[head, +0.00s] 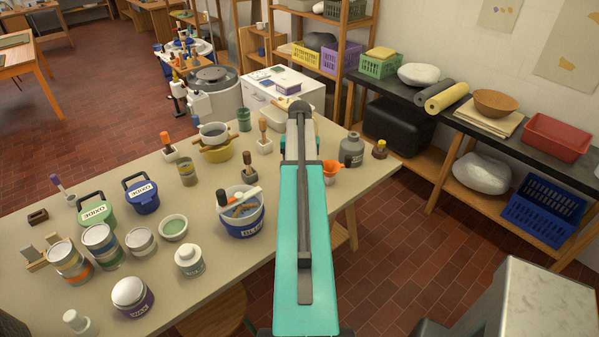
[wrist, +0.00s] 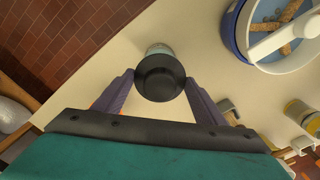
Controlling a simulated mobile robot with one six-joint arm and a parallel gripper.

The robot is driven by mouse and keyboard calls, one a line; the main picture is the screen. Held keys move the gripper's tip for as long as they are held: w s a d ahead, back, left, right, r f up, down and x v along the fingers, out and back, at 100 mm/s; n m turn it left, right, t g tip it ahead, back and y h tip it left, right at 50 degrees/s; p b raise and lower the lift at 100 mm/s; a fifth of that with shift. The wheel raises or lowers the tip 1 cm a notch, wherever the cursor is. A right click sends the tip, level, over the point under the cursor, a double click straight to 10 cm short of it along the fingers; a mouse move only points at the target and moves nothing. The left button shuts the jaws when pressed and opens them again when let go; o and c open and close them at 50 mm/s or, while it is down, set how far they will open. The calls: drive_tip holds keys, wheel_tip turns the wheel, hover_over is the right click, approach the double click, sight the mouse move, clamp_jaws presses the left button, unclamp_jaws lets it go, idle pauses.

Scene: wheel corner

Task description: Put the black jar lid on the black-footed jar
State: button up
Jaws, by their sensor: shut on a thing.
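The black jar lid (wrist: 160,77) is a round black disc with a raised middle, seen from above in the wrist view. My gripper (wrist: 160,86) is shut on it, with one dark purple finger on each side. A pale grey rounded thing (wrist: 158,48) shows just past the lid's far edge; it may be the jar, but its foot is hidden. I cannot tell whether the lid touches it. In the head view my arm hides the gripper and the lid, and I cannot pick out the black-footed jar.
A blue-and-white bucket (head: 242,214) with tools stands left of my arm, also in the wrist view (wrist: 238,40). An orange funnel (head: 331,171) and a grey jug (head: 351,150) stand right of my arm, near the table edge. Several jars and tins crowd the table's left part.

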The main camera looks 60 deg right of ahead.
drive_tip(key=shift+f+b, duration=1.05)
drive_tip(key=shift+f, duration=1.25)
drive_tip(key=shift+f+b, duration=0.5)
drive_tip(key=shift+f, duration=0.6)
drive_tip(key=o, duration=1.1)
drive_tip(key=shift+r, duration=0.1)
drive_tip(key=shift+r+b, duration=2)
drive_tip(key=shift+r, duration=4.85)
drive_tip(key=shift+s+f, duration=0.1)
